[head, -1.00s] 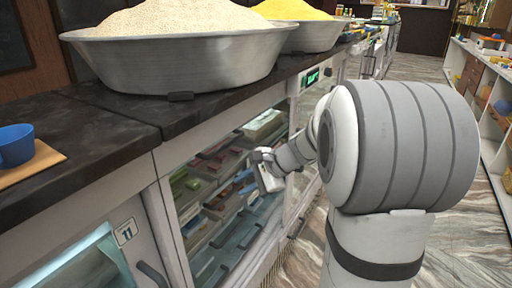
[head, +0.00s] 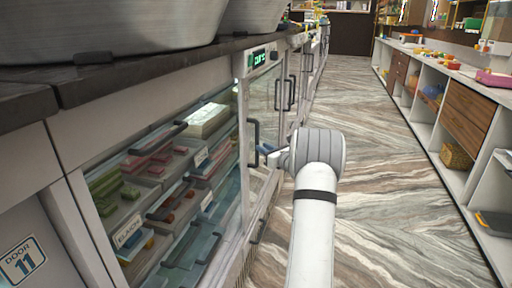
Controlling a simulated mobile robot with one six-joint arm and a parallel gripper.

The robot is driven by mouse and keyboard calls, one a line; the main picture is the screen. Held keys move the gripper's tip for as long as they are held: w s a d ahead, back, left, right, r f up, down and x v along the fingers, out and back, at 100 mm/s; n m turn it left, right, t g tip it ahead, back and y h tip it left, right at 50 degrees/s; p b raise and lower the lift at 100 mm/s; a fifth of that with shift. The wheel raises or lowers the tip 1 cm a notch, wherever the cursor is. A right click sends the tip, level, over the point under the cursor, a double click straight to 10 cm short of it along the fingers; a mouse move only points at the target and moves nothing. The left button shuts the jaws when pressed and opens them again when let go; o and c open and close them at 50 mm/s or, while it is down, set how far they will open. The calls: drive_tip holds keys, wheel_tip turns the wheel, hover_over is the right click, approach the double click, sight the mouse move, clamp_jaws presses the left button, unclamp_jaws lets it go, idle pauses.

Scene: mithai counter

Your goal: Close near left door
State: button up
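The glass-fronted counter (head: 75,190) runs along the left. A dark vertical handle (head: 253,142) stands at the bay's far side. I cannot tell whether the glass door there is fully shut. My gripper (head: 270,157) is small and mostly hidden by my arm, close to this handle. I cannot tell whether it touches the handle or whether its fingers are open.
Large metal bowls (head: 110,30) stand on the dark countertop (head: 25,105). More handled doors (head: 291,92) continue along the counter. White shelving (head: 445,160) with drawers lines the right. The striped floor (head: 400,205) between them is clear.

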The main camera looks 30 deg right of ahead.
sight(257, 163)
drive_tip(key=shift+w+a, duration=0.25)
drive_tip(key=shift+w, duration=0.85)
drive_tip(key=shift+w+a, duration=0.2)
drive_tip(key=shift+w, duration=0.9)
drive_tip(key=shift+c, duration=0.5)
clamp_jaws()
